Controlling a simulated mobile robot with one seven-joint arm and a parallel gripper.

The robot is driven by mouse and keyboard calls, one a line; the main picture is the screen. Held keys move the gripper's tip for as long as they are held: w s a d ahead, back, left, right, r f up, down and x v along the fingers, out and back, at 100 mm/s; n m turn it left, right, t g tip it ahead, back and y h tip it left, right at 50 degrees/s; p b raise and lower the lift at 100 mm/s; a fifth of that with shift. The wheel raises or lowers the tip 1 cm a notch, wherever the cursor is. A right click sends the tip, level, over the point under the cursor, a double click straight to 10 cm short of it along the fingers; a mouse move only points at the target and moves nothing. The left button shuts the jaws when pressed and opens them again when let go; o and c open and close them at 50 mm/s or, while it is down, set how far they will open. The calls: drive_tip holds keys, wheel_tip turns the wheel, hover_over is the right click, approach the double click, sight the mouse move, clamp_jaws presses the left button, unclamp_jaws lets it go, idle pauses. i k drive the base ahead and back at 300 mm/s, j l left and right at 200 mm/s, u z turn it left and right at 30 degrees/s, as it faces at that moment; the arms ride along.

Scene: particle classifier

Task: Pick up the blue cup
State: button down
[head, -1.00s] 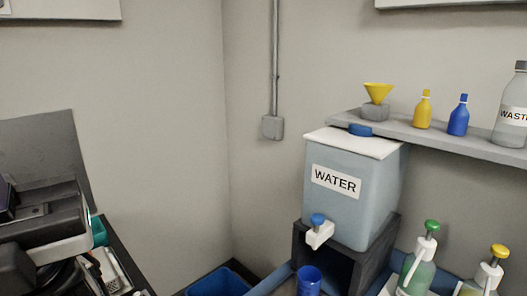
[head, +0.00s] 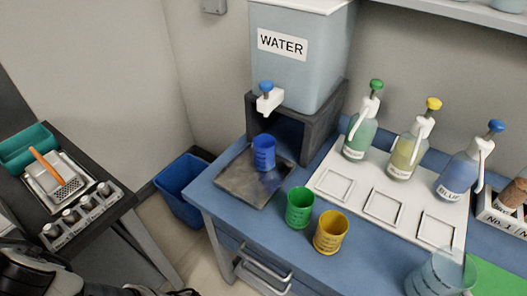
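The blue cup (head: 264,154) stands upright on a dark grey metal plate (head: 240,187) on the blue table. It is in front of the black stand and below the tap (head: 268,98) of the water tank (head: 300,58). A green cup (head: 300,208) and a yellow cup (head: 330,233) stand to its right and nearer to me. The blue cup is uncovered, with nothing in front of it. I cannot make out my gripper's fingers in the head view; only dark parts show at the bottom left edge.
A white board (head: 335,186) with square outlines bears several pump bottles on the right. A clear beaker (head: 440,275) stands at the bottom right. A blue bin (head: 182,187) is on the floor left of the table. A dark side table (head: 110,213) holds a teal tray and tools.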

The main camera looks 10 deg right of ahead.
sight(265, 146)
drive_tip(key=k+l+z, duration=0.1)
drive_tip(key=z, duration=0.25)
drive_tip(key=k+l+z, duration=0.3)
drive_tip(key=l+z, duration=0.1)
drive_tip(key=z, duration=0.25)
drive_tip(key=k+l, duration=0.15)
drive_tip(key=k, duration=0.4)
